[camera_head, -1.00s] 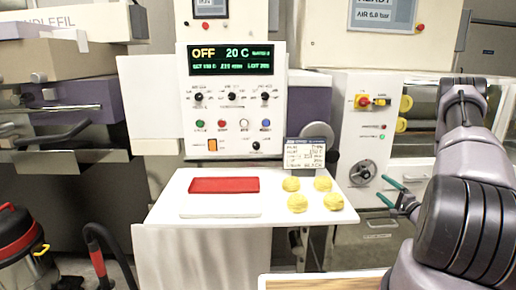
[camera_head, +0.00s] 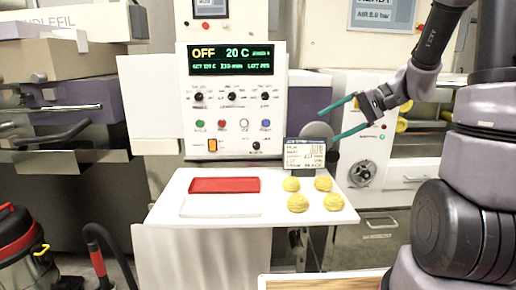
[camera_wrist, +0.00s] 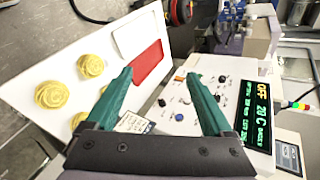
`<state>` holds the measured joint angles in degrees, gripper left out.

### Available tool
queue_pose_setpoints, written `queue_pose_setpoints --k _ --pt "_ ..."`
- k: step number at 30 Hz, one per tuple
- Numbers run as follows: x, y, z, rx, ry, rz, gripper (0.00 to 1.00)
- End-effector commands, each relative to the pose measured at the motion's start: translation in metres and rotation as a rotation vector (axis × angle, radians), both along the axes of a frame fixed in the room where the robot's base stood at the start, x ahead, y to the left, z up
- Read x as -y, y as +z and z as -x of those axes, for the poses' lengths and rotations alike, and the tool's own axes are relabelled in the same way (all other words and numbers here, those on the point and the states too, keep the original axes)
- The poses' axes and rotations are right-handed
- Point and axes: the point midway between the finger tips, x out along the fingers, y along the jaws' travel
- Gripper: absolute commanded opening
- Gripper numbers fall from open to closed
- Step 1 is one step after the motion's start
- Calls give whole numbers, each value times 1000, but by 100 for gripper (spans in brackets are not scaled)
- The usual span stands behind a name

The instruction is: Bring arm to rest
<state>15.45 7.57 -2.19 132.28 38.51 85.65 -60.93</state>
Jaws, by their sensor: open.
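My gripper (camera_head: 341,118) is open and empty, raised in the air to the right of the control panel (camera_head: 234,109). Its two green fingers point left, toward the panel. In the wrist view the open fingers (camera_wrist: 164,95) spread in front of the panel and the shelf, with nothing between them but background. My arm rises at the right side of the head view. The panel display reads OFF and 20 C.
A white shelf (camera_head: 277,213) holds a red tray (camera_head: 224,185), a white tray (camera_head: 220,207) and several yellow round items (camera_head: 298,202). A small printed card (camera_head: 305,154) stands at its back. A machine with a dial (camera_head: 363,173) stands right. A vacuum cleaner (camera_head: 20,243) is at lower left.

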Motion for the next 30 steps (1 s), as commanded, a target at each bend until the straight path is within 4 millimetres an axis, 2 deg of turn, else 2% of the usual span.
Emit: queue_pose_setpoints --k 1,6,15,23,30 --pt "-5 10 17 8 23 69 86" --pt "-6 28 62 27 34 308 86" --pt "18 63 118 205 -106 666 86" --pt "37 92 139 370 -257 790 86" --pt "40 96 141 398 -287 803 86"
